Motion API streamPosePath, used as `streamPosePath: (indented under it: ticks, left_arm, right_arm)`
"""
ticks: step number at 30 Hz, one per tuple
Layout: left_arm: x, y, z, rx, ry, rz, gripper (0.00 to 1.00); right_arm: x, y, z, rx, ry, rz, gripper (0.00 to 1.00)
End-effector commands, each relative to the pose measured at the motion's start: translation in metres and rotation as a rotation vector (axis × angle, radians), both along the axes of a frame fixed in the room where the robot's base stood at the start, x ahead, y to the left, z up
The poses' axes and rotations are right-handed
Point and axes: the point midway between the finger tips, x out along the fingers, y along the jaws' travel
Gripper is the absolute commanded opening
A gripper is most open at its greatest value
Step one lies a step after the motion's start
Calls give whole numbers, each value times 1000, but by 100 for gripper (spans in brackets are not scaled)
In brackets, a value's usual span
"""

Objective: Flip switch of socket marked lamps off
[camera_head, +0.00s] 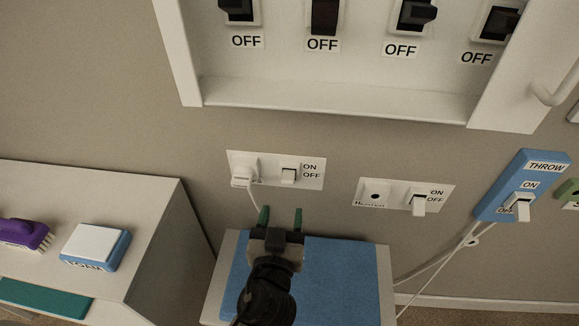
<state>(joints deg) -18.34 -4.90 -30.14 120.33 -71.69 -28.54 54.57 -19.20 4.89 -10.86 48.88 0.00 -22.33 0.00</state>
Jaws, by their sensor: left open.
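A white socket plate (275,171) is on the wall in the middle, with a plug (243,174) in its left side and a small white switch (289,175) beside ON and OFF labels. The plug mostly covers its marking. A second plate (404,195) to the right has an empty socket, a label that seems to read "Heater", and a protruding switch (418,205). My left gripper (281,217) is open and empty, its green fingers just below the first plate and apart from the switch. My right gripper is not in view.
A white panel (330,96) with several black switches marked OFF hangs above. A blue THROW switch (521,186) is at right, with cables below. A blue-topped stand (340,270) is under my arm.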

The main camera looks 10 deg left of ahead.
Motion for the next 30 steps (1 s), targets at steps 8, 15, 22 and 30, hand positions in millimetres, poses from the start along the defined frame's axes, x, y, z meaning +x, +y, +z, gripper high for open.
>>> streamPosePath:
  ticks: [8,15,22,30]
  left_arm:
    - [48,0,4,4,-3,0,54]
    - [87,0,1,3,-1,-1,54]
    - [102,0,-1,2,1,0,54]
    - [103,0,-1,1,1,0,51]
  right_arm:
    - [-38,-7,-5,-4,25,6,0]
    - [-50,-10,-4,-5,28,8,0]
    - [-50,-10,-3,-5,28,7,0]
    - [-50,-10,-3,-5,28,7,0]
